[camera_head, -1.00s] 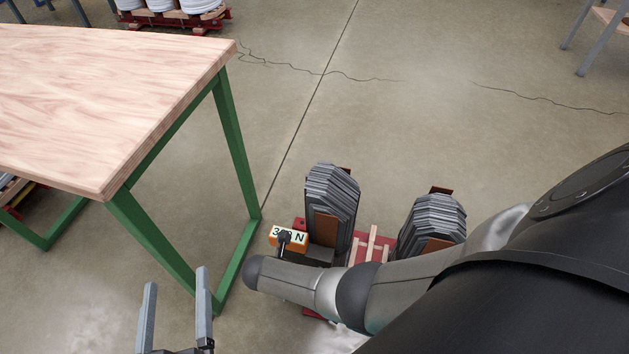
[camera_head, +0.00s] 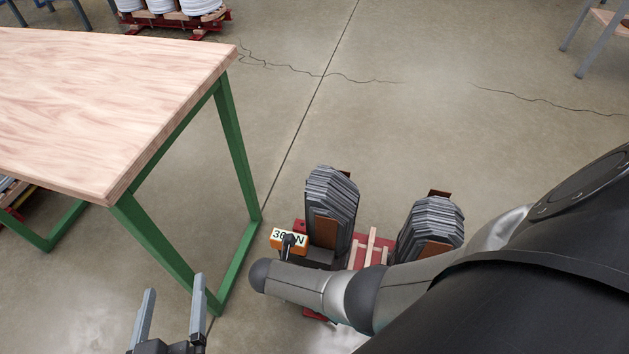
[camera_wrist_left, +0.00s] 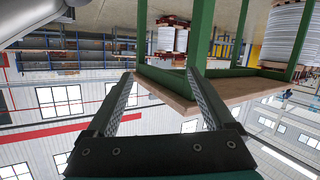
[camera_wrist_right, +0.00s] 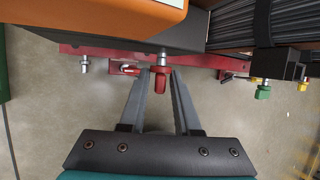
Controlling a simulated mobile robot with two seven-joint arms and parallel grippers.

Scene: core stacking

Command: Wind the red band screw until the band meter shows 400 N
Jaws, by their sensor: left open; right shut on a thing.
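The red band screw (camera_wrist_right: 160,80) hangs below a steel shank in the right wrist view. My right gripper (camera_wrist_right: 160,76) is shut on it, one finger on each side. The orange band meter (camera_head: 279,239) stands on the red frame beside the left grey stack. It reads 36 and then N; a dark post in front covers the last digit. The meter's orange housing also shows in the right wrist view (camera_wrist_right: 150,10). In the head view my own arm hides the right gripper and the screw. My left gripper (camera_head: 172,288) is open and empty beside the green table leg.
Two clamped grey lamination stacks (camera_head: 331,205) stand on the red frame (camera_head: 318,314). A green screw (camera_wrist_right: 263,92) and a yellow screw (camera_wrist_right: 303,85) sit to the right. A wooden-topped table (camera_head: 110,105) with green legs is at the left.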

